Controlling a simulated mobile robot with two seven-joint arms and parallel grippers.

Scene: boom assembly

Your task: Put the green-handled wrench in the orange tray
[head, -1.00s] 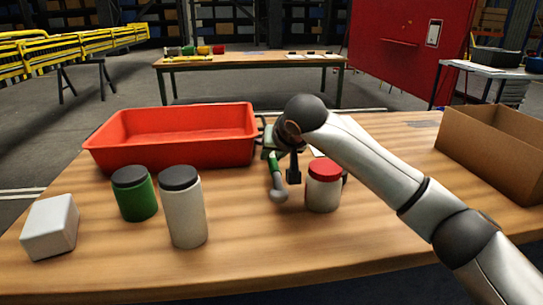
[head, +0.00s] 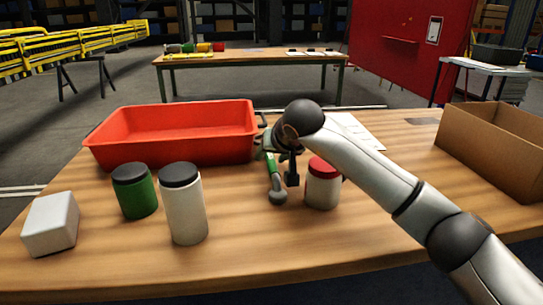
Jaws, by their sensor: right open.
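The green-handled wrench (head: 271,166) lies on the wooden table, right of the orange tray, with its grey end (head: 278,197) toward me. The orange-red tray (head: 172,150) stands at the back left and its visible inside looks empty. My right gripper (head: 285,176) is open, low over the table at the wrench handle. One dark finger shows just right of the handle; the other finger is hard to make out. I cannot tell whether the fingers straddle the handle. My left gripper is not in view.
A red-lidded jar (head: 323,185) stands close right of the gripper. A white bottle (head: 183,208), a green jar (head: 135,193) and a white block (head: 51,224) stand front left. A cardboard box (head: 495,150) is at right. Paper (head: 358,133) lies behind my arm.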

